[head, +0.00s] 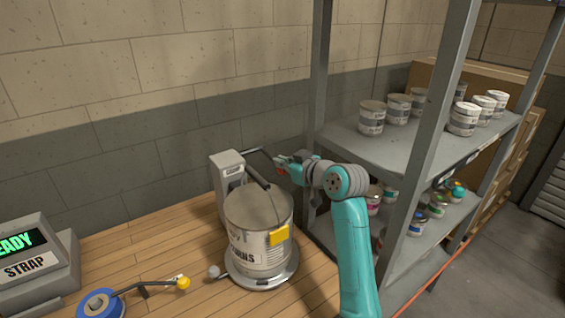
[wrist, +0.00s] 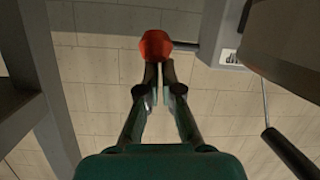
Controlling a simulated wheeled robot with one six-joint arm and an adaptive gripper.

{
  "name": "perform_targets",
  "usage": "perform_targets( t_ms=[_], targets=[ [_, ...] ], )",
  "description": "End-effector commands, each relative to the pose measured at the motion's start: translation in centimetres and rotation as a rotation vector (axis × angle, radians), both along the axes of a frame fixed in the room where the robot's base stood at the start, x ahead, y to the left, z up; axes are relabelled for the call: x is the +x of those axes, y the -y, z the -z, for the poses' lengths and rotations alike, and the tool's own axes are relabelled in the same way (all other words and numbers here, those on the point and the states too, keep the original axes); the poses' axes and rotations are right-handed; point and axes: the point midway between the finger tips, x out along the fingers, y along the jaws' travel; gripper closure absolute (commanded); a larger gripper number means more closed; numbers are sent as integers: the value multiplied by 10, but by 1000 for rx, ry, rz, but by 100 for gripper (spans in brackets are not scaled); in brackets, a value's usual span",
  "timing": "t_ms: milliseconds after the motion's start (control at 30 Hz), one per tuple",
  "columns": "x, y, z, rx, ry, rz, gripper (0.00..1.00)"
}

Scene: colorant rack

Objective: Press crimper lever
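The crimper (head: 228,172) is a pale grey upright machine behind the pail on the wooden bench. Its dark lever (head: 256,150) sticks out to the right toward my gripper. In the wrist view the lever ends in a red knob (wrist: 156,43), and part of the crimper (wrist: 230,56) shows at the right. My gripper (head: 281,162) is at the lever's end. In the wrist view the fingertips (wrist: 159,66) are close together with a thin gap, empty, just at the near edge of the knob. I cannot tell whether they touch it.
A large pail (head: 258,222) with a yellow tag stands on a round base in front of the crimper. Its handle (wrist: 290,152) shows at lower right in the wrist view. A grey shelf rack (head: 390,150) with paint cans stands close at right. A strap tool (head: 100,303) lies at front left.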

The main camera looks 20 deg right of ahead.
Motion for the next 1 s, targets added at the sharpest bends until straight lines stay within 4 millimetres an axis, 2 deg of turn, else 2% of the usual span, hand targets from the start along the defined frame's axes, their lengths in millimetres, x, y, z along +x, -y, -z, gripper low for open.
perform_targets(
  t_ms=[33,267,567,1000],
  targets=[
    [0,3,15,-3,-31,4,100],
    [2,1,9,-3,-28,5,100],
    [18,-14,-35,-2,-6,2,100],
    [-54,14,-42,0,-1,3,100]
  ],
)
